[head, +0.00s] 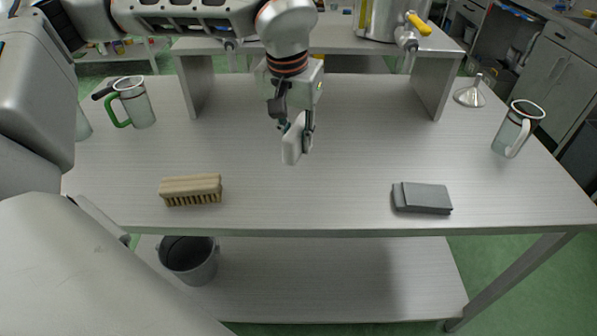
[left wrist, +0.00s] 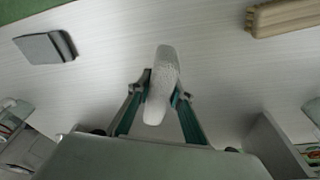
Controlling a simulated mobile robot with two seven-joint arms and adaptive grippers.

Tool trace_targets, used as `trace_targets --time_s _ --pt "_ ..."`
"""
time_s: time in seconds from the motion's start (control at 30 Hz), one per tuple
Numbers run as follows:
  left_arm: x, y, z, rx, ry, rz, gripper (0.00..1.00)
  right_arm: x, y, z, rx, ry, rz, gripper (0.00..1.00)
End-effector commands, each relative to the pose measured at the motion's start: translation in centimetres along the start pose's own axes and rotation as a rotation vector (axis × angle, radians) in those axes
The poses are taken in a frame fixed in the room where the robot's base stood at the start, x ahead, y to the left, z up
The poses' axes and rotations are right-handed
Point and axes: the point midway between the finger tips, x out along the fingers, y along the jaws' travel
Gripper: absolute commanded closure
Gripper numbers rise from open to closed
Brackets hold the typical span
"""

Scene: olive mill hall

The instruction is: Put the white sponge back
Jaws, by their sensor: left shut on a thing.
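The white sponge (head: 292,143) is held in my left gripper (head: 296,128) above the middle of the metal table. In the left wrist view the white sponge (left wrist: 162,84) sits upright between the two fingers of my left gripper (left wrist: 160,97), which are shut on it. In the head view it hangs below the fingers, with its broad face turned to the left. I cannot tell its exact height above the table. My right gripper is not in view.
A wooden brush (head: 190,188) lies front left and a grey sponge (head: 422,198) front right. Mugs stand at the left (head: 133,103) and right (head: 517,128); a funnel (head: 469,94) is back right. A raised shelf (head: 330,43) spans the back. The table's middle is clear.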

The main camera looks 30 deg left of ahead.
Motion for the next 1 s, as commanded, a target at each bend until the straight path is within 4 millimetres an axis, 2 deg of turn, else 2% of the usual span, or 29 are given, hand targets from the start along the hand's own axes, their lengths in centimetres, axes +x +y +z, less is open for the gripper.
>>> trace_targets --time_s 0.03,0.13,0.47,0.7,1.0 --pt "1.6 0.0 0.4 0.002 -0.008 -0.001 1.00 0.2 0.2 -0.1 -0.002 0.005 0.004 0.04" --pt "3.4 0.0 0.7 0.002 -0.005 0.000 1.00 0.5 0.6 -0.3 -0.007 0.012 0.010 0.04" --pt "5.8 -0.1 1.1 0.001 -0.002 0.000 1.00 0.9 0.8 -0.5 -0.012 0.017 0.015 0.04" --pt "9.0 -0.1 1.8 0.001 -0.004 0.000 1.00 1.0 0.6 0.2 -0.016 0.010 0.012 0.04" --pt "9.1 -0.1 1.7 0.001 0.000 0.001 1.00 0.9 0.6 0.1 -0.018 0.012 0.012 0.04"
